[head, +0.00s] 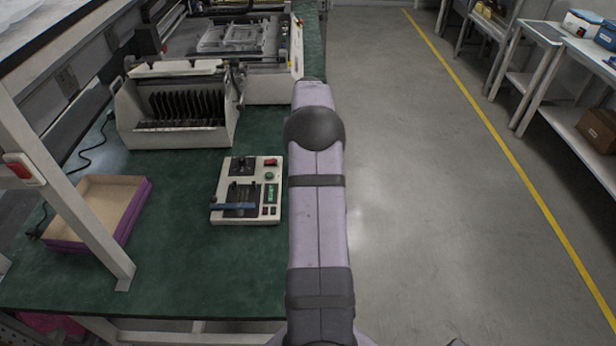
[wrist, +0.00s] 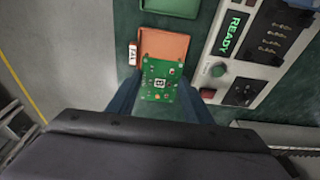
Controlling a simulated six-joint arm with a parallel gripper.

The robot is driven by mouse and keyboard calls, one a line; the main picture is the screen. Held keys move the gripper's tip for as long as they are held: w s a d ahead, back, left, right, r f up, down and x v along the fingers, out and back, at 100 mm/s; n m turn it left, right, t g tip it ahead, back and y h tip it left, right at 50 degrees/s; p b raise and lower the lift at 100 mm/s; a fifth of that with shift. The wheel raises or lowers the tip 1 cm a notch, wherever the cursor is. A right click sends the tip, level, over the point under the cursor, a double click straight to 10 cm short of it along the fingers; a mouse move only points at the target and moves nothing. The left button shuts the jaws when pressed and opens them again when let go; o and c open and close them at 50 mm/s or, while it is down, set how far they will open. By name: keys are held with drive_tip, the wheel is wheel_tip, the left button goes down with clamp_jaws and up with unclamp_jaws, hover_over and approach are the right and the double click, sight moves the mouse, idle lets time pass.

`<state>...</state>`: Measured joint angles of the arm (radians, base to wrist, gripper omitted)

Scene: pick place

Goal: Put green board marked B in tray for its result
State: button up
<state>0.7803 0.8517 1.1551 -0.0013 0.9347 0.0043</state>
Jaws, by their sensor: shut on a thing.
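My gripper (wrist: 158,97) shows at the bottom of the wrist view, its dark blue fingers on either side of a green board (wrist: 162,70) with a white square marked B. It is shut on the board. The board overlaps the lower part of an orange tray (wrist: 163,43) in the picture; its height above the tray is hard to tell. Past it lies a green tray (wrist: 170,6), cut off by the frame's top edge. In the head view my arm hides the gripper, the board and both trays.
A test device (head: 248,190) stands left of my arm; its display reads READY in the wrist view (wrist: 235,34). A small red and white tag (wrist: 132,54) is beside the orange tray. A slotted board rack (head: 180,112) and a purple-sided box (head: 97,203) stand on the green bench.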

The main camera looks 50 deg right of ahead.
drive_tip(key=shift+f+p, duration=0.85)
drive_tip(key=shift+f, duration=3.1)
drive_tip(key=shift+f, duration=0.15)
drive_tip(key=o, duration=0.5)
drive_tip(key=shift+o, duration=0.6)
